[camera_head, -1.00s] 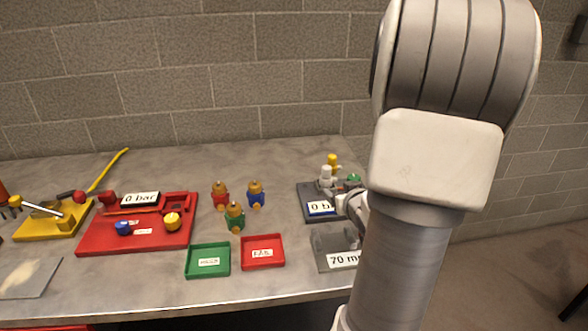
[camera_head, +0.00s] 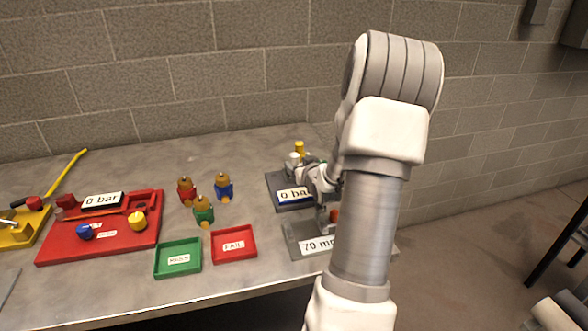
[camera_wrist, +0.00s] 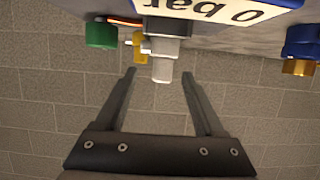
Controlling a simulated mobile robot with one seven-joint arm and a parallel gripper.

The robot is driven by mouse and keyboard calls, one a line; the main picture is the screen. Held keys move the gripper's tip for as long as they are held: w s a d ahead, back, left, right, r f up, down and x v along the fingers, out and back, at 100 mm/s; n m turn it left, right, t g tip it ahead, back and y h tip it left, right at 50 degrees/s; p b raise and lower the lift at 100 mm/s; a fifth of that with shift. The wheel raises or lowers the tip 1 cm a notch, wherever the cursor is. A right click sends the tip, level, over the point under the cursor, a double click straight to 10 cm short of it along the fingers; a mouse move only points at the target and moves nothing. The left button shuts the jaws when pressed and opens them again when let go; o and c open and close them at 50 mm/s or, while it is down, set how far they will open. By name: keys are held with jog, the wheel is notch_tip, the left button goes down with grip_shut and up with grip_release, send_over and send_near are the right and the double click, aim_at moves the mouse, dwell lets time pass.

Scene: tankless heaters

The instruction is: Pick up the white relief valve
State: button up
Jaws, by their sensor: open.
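The white relief valve (camera_head: 292,160) stands upright at the back of a dark grey plate with a "0 bar" label (camera_head: 293,195). In the wrist view, which is upside down, the valve (camera_wrist: 162,66) appears as a pale stepped cylinder in line with the gap between my fingertips. My gripper (camera_wrist: 158,74) is open and empty there. I cannot tell whether the fingertips are level with the valve or short of it. In the head view my gripper (camera_head: 318,178) is over the plate, just right of the valve, partly hidden by my arm.
A yellow part (camera_head: 299,148) stands close behind the valve; a green part (camera_wrist: 101,35) is beside it. In front is a grey "70" plate (camera_head: 300,240). Brass-topped valves (camera_head: 204,211), a green tray (camera_head: 178,258), a red tray (camera_head: 234,245) and a red board (camera_head: 100,235) are left.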

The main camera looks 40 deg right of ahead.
aim_at(295, 161)
jog(key=shift+x, duration=2.7)
jog(key=shift+w+a+r, duration=0.15)
jog(key=shift+a, duration=0.05)
jog(key=shift+c, duration=0.3)
grip_shut()
